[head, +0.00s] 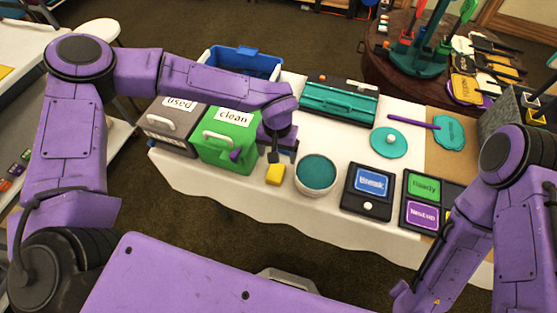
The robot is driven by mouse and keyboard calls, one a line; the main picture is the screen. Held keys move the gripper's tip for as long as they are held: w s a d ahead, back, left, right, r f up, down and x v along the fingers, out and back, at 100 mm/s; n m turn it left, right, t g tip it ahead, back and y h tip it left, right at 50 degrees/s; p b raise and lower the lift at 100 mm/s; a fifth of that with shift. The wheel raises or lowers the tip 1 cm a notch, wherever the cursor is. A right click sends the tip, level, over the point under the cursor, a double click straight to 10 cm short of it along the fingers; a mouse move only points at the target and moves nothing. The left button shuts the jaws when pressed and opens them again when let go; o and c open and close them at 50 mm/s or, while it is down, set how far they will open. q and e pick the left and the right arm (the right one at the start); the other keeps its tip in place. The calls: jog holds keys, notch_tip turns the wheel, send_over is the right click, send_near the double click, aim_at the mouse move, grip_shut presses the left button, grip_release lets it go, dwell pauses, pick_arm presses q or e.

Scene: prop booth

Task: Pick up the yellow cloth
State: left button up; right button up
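A small yellow folded piece, which looks like the yellow cloth (275,174), is on the white-covered table near its front edge. It is between the green bin labelled "clean" (228,145) and a white bowl with a teal inside (316,173). My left gripper (273,157) points down at the cloth's upper edge. I cannot tell whether its dark fingers touch the cloth, or whether they are open or shut. My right arm comes in at the lower right; its gripper is not seen.
A grey bin labelled "used" (172,125) and a blue bin (243,62) stand at the left. A teal case (340,100) lies behind the bowl. Signs in dark frames (367,190) lie to the right. A round wooden table (395,75) holds tools behind.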

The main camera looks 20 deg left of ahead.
aim_at(275, 172)
pick_arm(q)
jog(key=f, duration=0.2)
jog(key=f+p, duration=0.1)
jog(key=f, duration=0.2)
jog(key=f+p, duration=0.1)
jog(key=f, duration=0.2)
jog(key=shift+s+a, duration=0.2)
jog(key=shift+s, duration=0.15)
jog(key=shift+f, duration=0.55)
jog(key=c, duration=1.1)
